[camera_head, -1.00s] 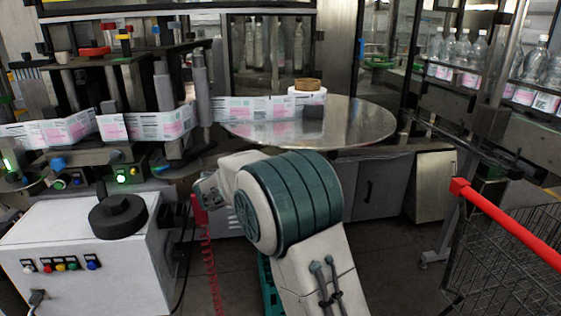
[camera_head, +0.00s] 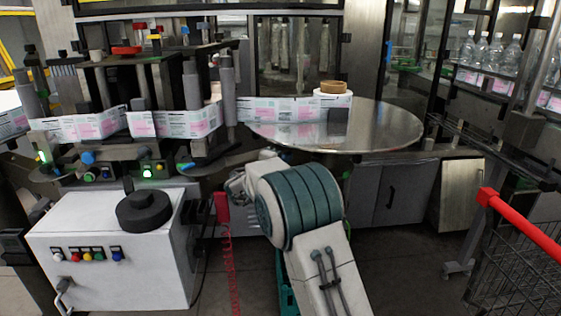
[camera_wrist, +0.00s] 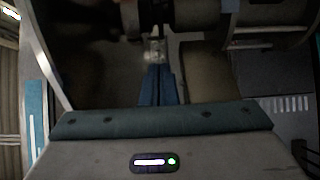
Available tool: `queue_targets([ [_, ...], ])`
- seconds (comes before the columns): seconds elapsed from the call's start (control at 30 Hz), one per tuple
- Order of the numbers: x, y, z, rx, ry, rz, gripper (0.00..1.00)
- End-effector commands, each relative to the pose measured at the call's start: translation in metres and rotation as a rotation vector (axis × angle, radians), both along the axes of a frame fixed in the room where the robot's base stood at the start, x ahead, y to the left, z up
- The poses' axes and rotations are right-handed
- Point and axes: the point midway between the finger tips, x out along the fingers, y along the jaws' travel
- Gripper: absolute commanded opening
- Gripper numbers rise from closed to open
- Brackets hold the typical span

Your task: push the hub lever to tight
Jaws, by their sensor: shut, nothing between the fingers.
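No lever that I can clearly identify as the hub lever shows in either view. My gripper (camera_wrist: 155,70) is in the wrist view, its blue fingers together and empty, pointing at dark, blurred machine parts. I cannot tell whether the fingertips touch anything. In the head view my arm reaches low in front of the machine, and my fingers cannot be made out there.
A white control box (camera_head: 110,260) with coloured buttons and a black round piece (camera_head: 143,211) on top stands at left. A label web (camera_head: 180,122) runs across the machine. A wire cart with a red handle (camera_head: 520,222) is at right. Floor is open between cart and machine.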

Motion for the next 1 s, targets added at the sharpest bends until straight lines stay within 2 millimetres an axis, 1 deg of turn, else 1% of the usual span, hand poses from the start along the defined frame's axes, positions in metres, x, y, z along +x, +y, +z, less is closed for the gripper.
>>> queue_targets([
  [0.03,0.010,-0.009,0.002,0.000,0.000,-0.004,0.00],
  [0.2,0.037,-0.031,0.001,0.001,0.001,-0.003,0.00],
  [0.3,0.026,-0.045,0.002,0.000,0.001,-0.002,0.00],
  [0.5,0.018,-0.061,0.001,-0.001,0.001,-0.001,0.00],
  [0.63,0.016,-0.063,0.000,0.001,-0.001,-0.001,0.00],
  [1.0,0.016,-0.063,0.000,0.000,0.000,0.002,0.00],
])
